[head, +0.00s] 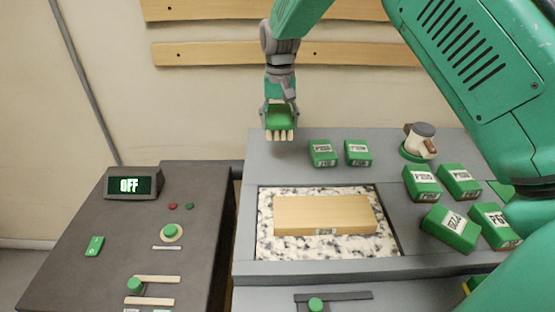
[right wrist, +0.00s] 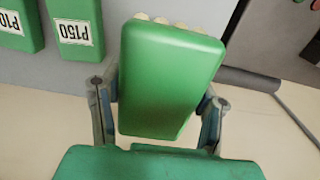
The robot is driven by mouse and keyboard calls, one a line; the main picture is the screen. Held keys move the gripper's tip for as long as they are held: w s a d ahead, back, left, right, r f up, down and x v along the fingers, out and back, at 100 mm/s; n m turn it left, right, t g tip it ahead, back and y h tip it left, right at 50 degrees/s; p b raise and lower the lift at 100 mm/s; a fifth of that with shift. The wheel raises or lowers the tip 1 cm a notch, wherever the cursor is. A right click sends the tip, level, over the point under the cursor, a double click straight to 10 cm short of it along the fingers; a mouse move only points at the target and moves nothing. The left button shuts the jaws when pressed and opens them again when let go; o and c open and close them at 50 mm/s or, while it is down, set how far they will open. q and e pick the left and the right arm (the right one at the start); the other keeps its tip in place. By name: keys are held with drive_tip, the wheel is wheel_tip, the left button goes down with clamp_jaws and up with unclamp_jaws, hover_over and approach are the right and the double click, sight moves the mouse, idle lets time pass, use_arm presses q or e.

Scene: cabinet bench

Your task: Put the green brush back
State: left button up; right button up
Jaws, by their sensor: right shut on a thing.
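The green brush (head: 279,117) is held by my right gripper (head: 280,108) in the air, near the back left corner of the grey bench, with its pale bristles pointing down. In the right wrist view the brush (right wrist: 170,78) fills the space between the two fingers (right wrist: 158,95), one along each side. A few bristle tufts show past its far end. The gripper is shut on it. My left gripper is not in view.
Several green labelled blocks (head: 323,153) stand on the bench's back and right. A wooden board (head: 324,214) lies on a speckled slab (head: 268,238). A dark console (head: 180,250) with an OFF display (head: 130,185) stands left. The bench's back left is clear.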

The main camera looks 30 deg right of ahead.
hover_over(283, 157)
wheel_tip(283, 157, down, 6)
drive_tip(key=shift+s+a+r, duration=0.1)
drive_tip(key=shift+a+r, duration=0.05)
drive_tip(key=shift+r, duration=0.1)
drive_tip(key=shift+f, duration=0.35)
wheel_tip(283, 157, down, 3)
drive_tip(key=shift+f, duration=0.1)
drive_tip(key=shift+a, duration=0.35)
drive_tip(key=o, duration=1.1)
drive_tip(key=shift+d, duration=0.1)
drive_tip(key=shift+o, duration=0.5)
drive_tip(key=shift+d+f, duration=0.15)
drive_tip(key=shift+d, duration=0.2)
drive_tip(key=r, duration=1.1)
drive_tip(key=shift+a, duration=0.25)
drive_tip(key=shift+d+r, duration=0.15)
drive_tip(key=shift+r, duration=0.55)
